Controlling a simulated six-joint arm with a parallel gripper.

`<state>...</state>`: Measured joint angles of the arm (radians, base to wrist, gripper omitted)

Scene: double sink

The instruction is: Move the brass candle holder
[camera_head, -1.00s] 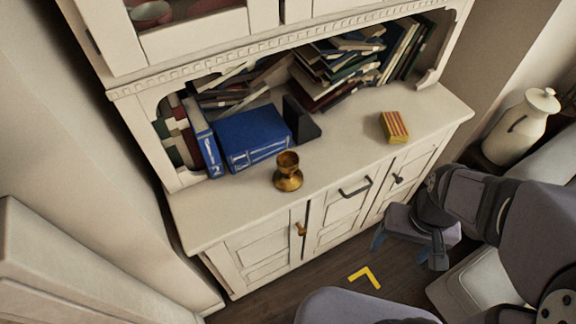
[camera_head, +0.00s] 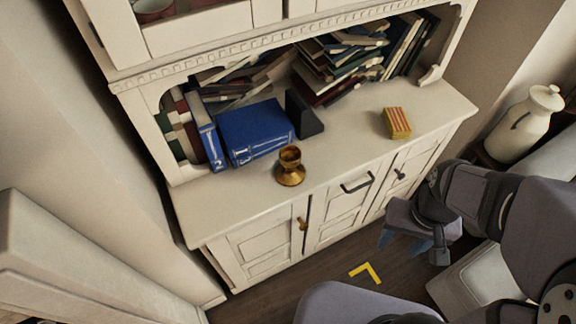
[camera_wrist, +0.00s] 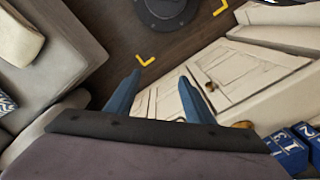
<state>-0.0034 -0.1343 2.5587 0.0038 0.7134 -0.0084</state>
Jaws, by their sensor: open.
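The brass candle holder (camera_head: 290,168) stands upright on the white cabinet's countertop (camera_head: 220,207), near its front edge and in front of a blue book. In the wrist view a small brass-coloured patch (camera_wrist: 243,125) shows at the cabinet's edge, just right of my gripper and partly hidden by it. My gripper (camera_head: 412,243) is open and empty. It hangs in front of the cabinet, below countertop height, to the right of the candle holder and well apart from it. In the wrist view its two blue fingers (camera_wrist: 160,95) are spread over the floor and cabinet doors.
Blue books (camera_head: 252,133) and a black bookend (camera_head: 304,115) stand behind the candle holder. A yellow-red striped box (camera_head: 397,123) sits to its right. Piled books (camera_head: 345,60) fill the shelf. A white jar (camera_head: 525,122) stands far right. The countertop between holder and striped box is clear.

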